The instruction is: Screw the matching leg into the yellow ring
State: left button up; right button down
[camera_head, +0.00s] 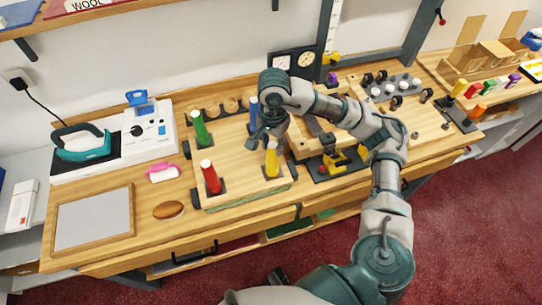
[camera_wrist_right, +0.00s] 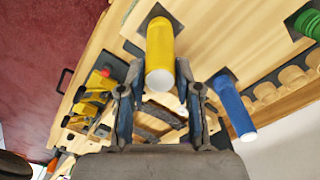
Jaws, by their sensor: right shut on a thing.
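The yellow leg (camera_head: 272,162) stands upright at the front right corner of a wooden board (camera_head: 240,190). My right gripper (camera_head: 268,138) comes down from above and is shut on its upper part. In the right wrist view the yellow leg (camera_wrist_right: 160,50) lies between the two fingers (camera_wrist_right: 158,92), its pale end towards the camera and its far end at a dark square plate. A yellow ring cannot be made out there. The red leg (camera_head: 211,178), green leg (camera_head: 200,130) and blue leg (camera_head: 253,108) stand at the other corners. My left gripper is not in view.
A black and yellow tool (camera_head: 335,160) stands close right of the board. A teal iron (camera_head: 83,143), white device (camera_head: 150,130), pink item (camera_head: 163,173), brown oval (camera_head: 168,210) and grey framed panel (camera_head: 95,218) lie left. A wall is behind.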

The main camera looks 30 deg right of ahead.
jog(key=m+p, duration=0.1)
jog(key=m, duration=0.4)
jog(key=shift+s+m, duration=0.1)
jog(key=shift+m, duration=0.3)
jog(key=m+p, duration=0.1)
jog(key=m, duration=0.4)
jog(key=shift+f+m, duration=0.15)
jog(key=shift+m, duration=0.35)
jog(key=c, duration=1)
grip_release()
jog(key=shift+c, duration=0.2)
jog(key=shift+s+d, duration=0.1)
jog(key=shift+d, duration=0.05)
